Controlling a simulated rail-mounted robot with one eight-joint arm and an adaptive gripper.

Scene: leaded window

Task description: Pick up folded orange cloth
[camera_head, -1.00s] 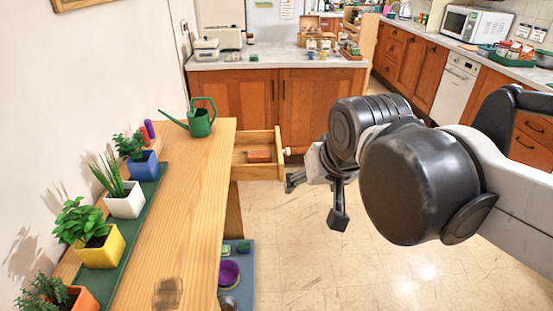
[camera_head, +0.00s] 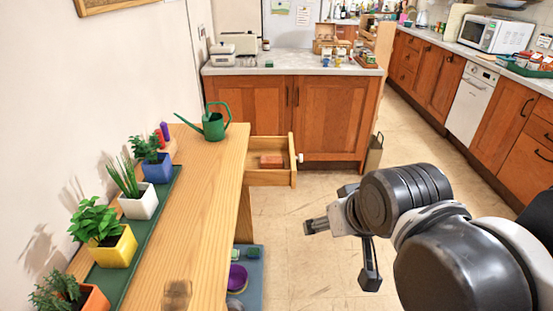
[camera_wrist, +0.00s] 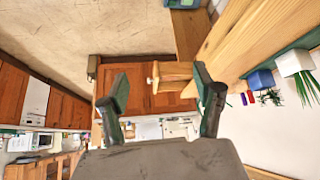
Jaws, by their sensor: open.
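The folded orange cloth (camera_head: 271,160) lies inside a pulled-out wooden drawer (camera_head: 270,178) at the far end of the wooden bench. It looks like a small, flat orange-brown block. My gripper (camera_head: 342,252) is open and empty, over the floor to the right of the bench and nearer than the drawer. It is well apart from the cloth. In the wrist view, the spread fingers of my gripper (camera_wrist: 160,88) show with the drawer beyond them. I cannot make out the cloth in that view.
The bench (camera_head: 205,220) carries a green watering can (camera_head: 213,126) and a row of potted plants along the wall. A purple bowl (camera_head: 237,278) sits on a low shelf below. Cabinets (camera_head: 325,120) stand behind the drawer. The floor right of the bench is clear.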

